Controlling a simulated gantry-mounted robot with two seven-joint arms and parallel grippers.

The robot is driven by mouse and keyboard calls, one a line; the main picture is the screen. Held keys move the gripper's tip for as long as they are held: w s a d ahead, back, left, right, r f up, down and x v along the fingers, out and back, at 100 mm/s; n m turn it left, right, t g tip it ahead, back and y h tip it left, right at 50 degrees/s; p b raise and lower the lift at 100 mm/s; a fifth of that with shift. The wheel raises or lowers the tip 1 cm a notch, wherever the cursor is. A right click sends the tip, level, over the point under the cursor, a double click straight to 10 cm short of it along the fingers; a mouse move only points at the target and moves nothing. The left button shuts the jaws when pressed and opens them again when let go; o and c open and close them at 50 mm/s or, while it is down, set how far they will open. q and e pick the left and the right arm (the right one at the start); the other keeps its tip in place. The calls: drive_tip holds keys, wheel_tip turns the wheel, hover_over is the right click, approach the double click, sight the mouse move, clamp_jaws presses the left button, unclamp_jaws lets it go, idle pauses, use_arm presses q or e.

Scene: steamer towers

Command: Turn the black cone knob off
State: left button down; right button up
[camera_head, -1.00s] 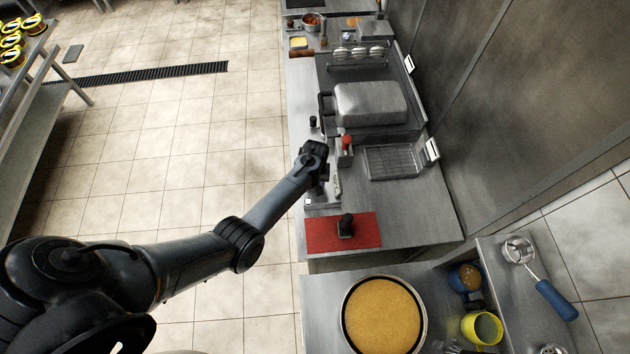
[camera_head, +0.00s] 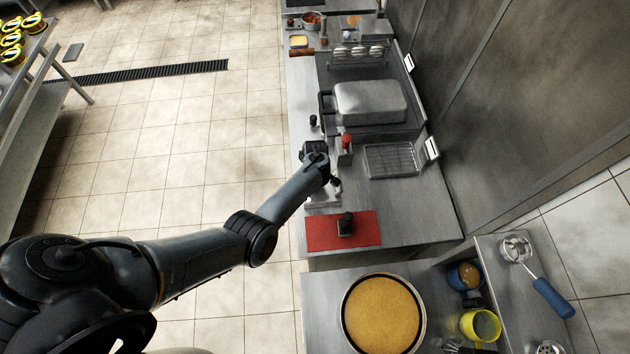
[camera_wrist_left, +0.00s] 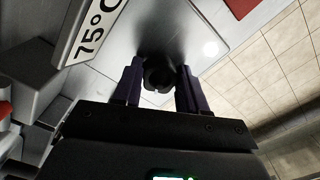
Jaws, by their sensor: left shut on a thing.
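In the left wrist view a black knob (camera_wrist_left: 158,76) sits on a grey metal panel, between the two dark purple fingers of my left gripper (camera_wrist_left: 157,88). The fingers are closed on its sides. A white label reading "75°C" (camera_wrist_left: 96,20) is on the panel beside it. In the head view my left gripper (camera_head: 313,148) is at the front edge of the steamer counter and hides the knob it holds. Another small black knob (camera_head: 313,121) stands just beyond it on the counter edge. My right gripper is not in view.
A red-topped bottle (camera_head: 346,142) stands close right of the gripper. A wire basket (camera_head: 392,160), a steel lidded pan (camera_head: 370,103) and a red mat (camera_head: 365,231) with a black object (camera_head: 345,224) are on the counter.

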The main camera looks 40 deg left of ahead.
use_arm(q)
drive_tip(key=n, duration=0.3)
drive_tip(key=shift+s+f+n+b, duration=0.1)
drive_tip(key=shift+f+n+b, duration=0.2)
drive_tip(key=shift+f+n, duration=0.1)
drive_tip(key=shift+s+a, duration=0.1)
drive_tip(key=c, duration=0.8)
unclamp_jaws()
drive_tip(key=shift+r, duration=0.1)
drive_tip(key=shift+r, duration=0.15)
